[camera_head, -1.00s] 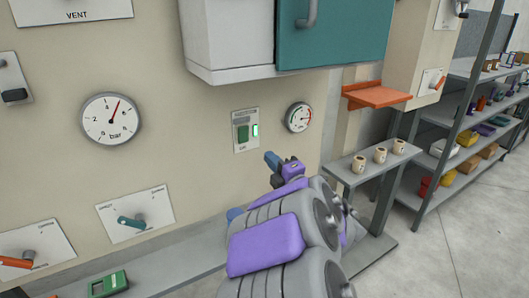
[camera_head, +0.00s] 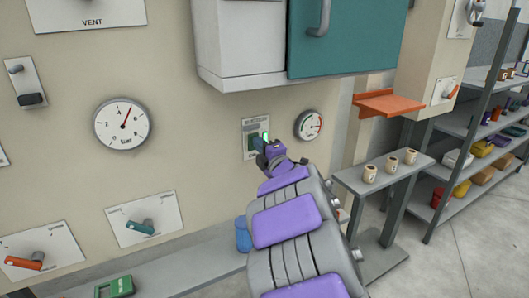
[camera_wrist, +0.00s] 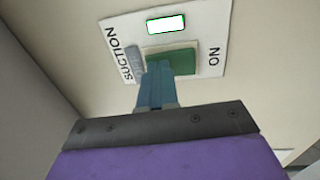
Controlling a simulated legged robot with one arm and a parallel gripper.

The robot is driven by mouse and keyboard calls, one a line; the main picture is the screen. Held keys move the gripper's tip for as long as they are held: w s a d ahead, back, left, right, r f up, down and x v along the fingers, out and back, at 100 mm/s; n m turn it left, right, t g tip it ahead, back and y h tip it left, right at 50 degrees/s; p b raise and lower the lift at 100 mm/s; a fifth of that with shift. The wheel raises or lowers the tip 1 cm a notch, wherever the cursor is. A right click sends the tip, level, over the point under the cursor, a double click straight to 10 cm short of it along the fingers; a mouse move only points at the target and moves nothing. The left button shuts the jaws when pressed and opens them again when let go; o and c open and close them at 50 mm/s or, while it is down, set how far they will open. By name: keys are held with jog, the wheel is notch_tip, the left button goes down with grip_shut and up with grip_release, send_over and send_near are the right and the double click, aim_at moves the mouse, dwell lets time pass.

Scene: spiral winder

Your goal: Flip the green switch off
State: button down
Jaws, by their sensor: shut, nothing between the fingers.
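The green switch (camera_wrist: 184,62) sits on a white plate (camera_wrist: 214,18) marked SUCTION and ON in the wrist view. A white lit window with a green border (camera_wrist: 166,24) is on the same plate. My gripper (camera_wrist: 160,70) is shut and empty, with its blue fingertips over the near edge of the green switch; I cannot tell if they touch it. In the head view the plate (camera_head: 247,126) is on the beige panel, and my gripper (camera_head: 256,142) covers most of the switch.
A round gauge (camera_head: 309,125) is just right of the plate. A grey cabinet with a teal door (camera_head: 345,40) overhangs above it. A bar gauge (camera_head: 122,124) and a teal lever (camera_head: 140,227) are to the left.

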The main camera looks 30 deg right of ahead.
jog(key=shift+w+a+r, duration=0.1)
jog(key=shift+w+a, duration=0.05)
jog(key=shift+a, duration=0.35)
jog(key=shift+w+d+r+p, duration=0.1)
jog(key=shift+d+r+p, duration=0.05)
jog(key=shift+p, duration=0.5)
